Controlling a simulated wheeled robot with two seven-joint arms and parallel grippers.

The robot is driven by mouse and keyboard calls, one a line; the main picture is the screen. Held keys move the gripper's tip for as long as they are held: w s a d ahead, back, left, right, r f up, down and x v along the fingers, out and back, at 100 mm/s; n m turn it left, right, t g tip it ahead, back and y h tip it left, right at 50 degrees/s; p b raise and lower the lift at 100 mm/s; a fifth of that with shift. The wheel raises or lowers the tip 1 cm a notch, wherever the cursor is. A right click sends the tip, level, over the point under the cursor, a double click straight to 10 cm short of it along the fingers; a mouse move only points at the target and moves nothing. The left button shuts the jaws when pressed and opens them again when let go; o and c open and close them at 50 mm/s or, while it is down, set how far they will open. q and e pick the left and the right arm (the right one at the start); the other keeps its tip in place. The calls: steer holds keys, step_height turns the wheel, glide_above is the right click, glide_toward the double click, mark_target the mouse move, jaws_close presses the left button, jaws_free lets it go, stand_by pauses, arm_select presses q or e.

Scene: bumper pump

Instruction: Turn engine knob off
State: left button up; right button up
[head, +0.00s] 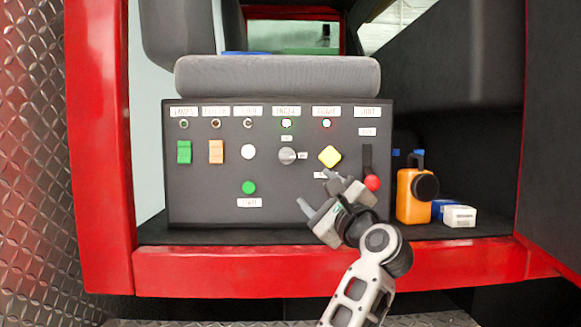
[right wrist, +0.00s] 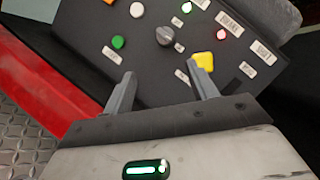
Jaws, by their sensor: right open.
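The engine knob (head: 287,155) is a round grey dial on the dark control panel (head: 210,212), under a label and a lit green lamp (head: 286,123). It also shows in the right wrist view (right wrist: 168,36), ahead of and between the fingers. Its exact pointer direction is too small to tell. My right gripper (head: 318,192) is open and empty, in front of the panel, below and right of the knob and apart from it. In the right wrist view its two fingers (right wrist: 163,88) are spread wide. My left gripper is not in view.
Near the knob are a yellow button (head: 329,156), white button (head: 248,152), green button (head: 249,187), and a red-tipped lever (head: 372,182). Green (head: 184,152) and orange (head: 216,152) switches sit left. An orange container (head: 412,196) stands right. A red frame (head: 330,268) edges the opening.

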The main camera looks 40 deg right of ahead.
mark_target(291, 159)
steer(key=shift+m+h, duration=0.3)
steer(key=shift+m, duration=0.1)
steer(key=p+x, duration=0.1)
steer(key=x, duration=0.4)
steer(key=p+x, duration=0.1)
steer(key=x, duration=0.4)
steer(key=r+p+x, duration=0.1)
steer(key=p+x, duration=0.1)
steer(key=x, duration=0.4)
steer(key=shift+s+d, duration=0.15)
steer(key=shift+s, duration=0.05)
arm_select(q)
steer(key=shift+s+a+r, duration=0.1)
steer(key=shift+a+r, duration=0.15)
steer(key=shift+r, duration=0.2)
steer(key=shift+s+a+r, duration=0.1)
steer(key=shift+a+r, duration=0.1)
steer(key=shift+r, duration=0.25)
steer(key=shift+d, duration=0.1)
arm_select(e)
steer(key=c, duration=1)
